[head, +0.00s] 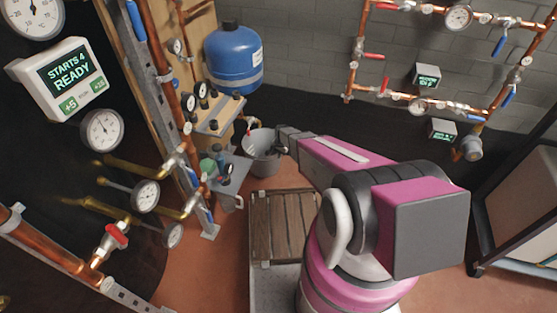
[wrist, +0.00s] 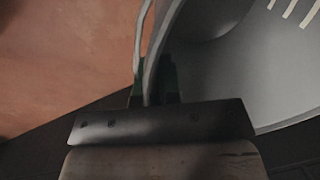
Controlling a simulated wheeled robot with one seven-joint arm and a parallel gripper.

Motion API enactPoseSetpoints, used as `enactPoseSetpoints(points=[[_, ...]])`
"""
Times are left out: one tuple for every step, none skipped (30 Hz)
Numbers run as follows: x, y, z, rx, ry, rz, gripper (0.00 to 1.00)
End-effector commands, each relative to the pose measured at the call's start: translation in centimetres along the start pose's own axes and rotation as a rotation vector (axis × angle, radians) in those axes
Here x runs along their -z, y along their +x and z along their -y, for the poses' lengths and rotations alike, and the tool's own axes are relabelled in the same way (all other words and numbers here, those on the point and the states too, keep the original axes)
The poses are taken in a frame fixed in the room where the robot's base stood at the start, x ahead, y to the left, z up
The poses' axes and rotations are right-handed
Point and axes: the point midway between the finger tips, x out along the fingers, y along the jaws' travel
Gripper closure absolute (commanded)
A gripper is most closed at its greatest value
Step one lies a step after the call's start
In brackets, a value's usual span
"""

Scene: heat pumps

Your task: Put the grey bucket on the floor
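The grey bucket (head: 264,162) is near the middle of the head view, upright or nearly so, beyond the slatted wooden crate top. In the wrist view, its pale inside wall (wrist: 225,75) with white marks fills the right side. My gripper (head: 279,143) is at the bucket's right rim in the head view. In the wrist view, the green fingertips of my gripper (wrist: 155,85) are on both sides of the rim, closed on it. I cannot tell whether the bucket's base touches anything, as its underside is hidden.
The slatted wooden top (head: 283,225) lies in front of the bucket. A grey pump unit (head: 228,172) with gauges is close on its left. A blue tank (head: 233,60) stands behind. Reddish floor (head: 215,265) is clear at the front left.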

Motion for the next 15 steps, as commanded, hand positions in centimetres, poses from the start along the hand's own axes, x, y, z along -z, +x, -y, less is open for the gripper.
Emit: enactPoseSetpoints(points=[[0.0, 0.4, 0.0, 0.001, 0.0, 0.0, 1.0], [0.0, 0.7, -0.1, 0.0, 0.0, 0.0, 1.0], [0.0, 1.1, -0.1, 0.0, 0.0, 0.001, 1.0], [0.0, 1.6, -0.2, 0.0, 0.0, 0.001, 1.0], [0.1, 2.0, -0.2, 0.0, 0.0, 0.0, 1.0], [0.1, 2.5, -0.2, 0.0, 0.0, 0.0, 1.0], [0.1, 2.9, -0.3, 0.001, 0.0, 0.0, 1.0], [0.1, 3.2, -0.3, 0.001, 0.0, 0.0, 1.0], [0.1, 3.5, -0.4, 0.001, 0.0, 0.0, 1.0], [0.0, 3.6, -0.4, 0.001, 0.0, 0.0, 1.0], [0.0, 3.6, -0.4, 0.001, 0.0, 0.0, 1.0], [0.0, 3.6, -0.5, 0.001, 0.0, 0.0, 1.0], [0.0, 3.5, -0.5, 0.001, 0.0, -0.001, 1.0], [0.0, 3.5, -0.5, 0.001, 0.0, -0.001, 1.0], [0.0, 3.5, -0.5, 0.001, 0.0, -0.001, 1.0]])
